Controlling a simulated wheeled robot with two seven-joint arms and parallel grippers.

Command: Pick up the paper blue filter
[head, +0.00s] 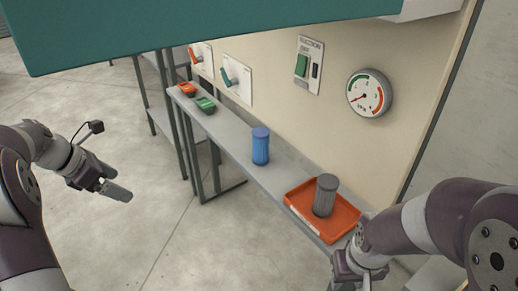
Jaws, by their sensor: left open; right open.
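The blue filter (260,147) is a ribbed blue cylinder standing upright on the narrow grey shelf, near its middle. My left gripper (118,192) is open and empty, well to the left of the shelf and apart from the filter. My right gripper (352,278) is open at the bottom of the view, below and in front of the orange tray. Its fingertips are partly cut off by the frame edge. Neither gripper touches the filter.
An orange tray (299,218) with a grey cylinder (325,196) in it sits at the shelf's near end. A green item (206,104) and an orange item (187,90) lie at the far end. A panel with a gauge (369,93) and switches rises behind the shelf (232,132).

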